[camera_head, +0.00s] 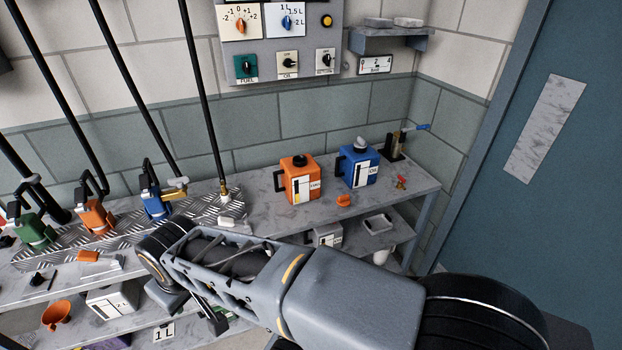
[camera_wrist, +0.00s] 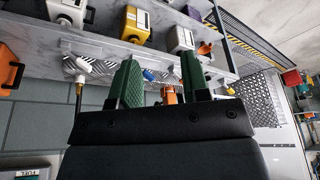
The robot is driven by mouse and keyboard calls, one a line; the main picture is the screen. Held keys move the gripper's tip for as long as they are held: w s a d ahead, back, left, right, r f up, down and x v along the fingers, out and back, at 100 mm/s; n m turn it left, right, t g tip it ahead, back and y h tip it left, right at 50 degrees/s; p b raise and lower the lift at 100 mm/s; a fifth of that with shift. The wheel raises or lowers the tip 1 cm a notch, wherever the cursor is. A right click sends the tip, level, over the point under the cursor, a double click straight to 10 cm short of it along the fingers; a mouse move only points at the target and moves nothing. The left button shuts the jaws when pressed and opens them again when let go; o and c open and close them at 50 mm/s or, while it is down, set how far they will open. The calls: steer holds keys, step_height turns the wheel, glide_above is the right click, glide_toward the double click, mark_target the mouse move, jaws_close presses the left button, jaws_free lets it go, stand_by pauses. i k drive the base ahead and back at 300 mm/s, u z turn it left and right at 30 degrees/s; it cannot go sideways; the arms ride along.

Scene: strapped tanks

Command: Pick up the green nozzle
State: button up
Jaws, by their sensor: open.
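The green nozzle (camera_head: 33,230) stands at the far left of the bench in the head view, at the lower end of a black hose. An orange nozzle (camera_head: 96,217) and a blue nozzle (camera_head: 156,204) stand to its right. My gripper (camera_wrist: 160,82) shows in the wrist view with two green fingers apart and nothing held between them. In the head view my arm reaches left across the bench front, to the right of the green nozzle; the fingertips are not clear there. I cannot make out the green nozzle in the wrist view.
An orange can (camera_head: 299,180) and a blue can (camera_head: 358,167) stand on the right of the bench (camera_head: 262,208). An orange cup (camera_head: 57,315) and a white box (camera_head: 112,301) sit on the lower shelf. Black hoses slant above the nozzles.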

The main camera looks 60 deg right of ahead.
mark_target(31, 228)
steer(key=u, duration=0.5)
steer(key=k, duration=0.4)
steer(key=u, duration=1.2)
steer(key=i, duration=2.15)
steer(key=z, duration=0.35)
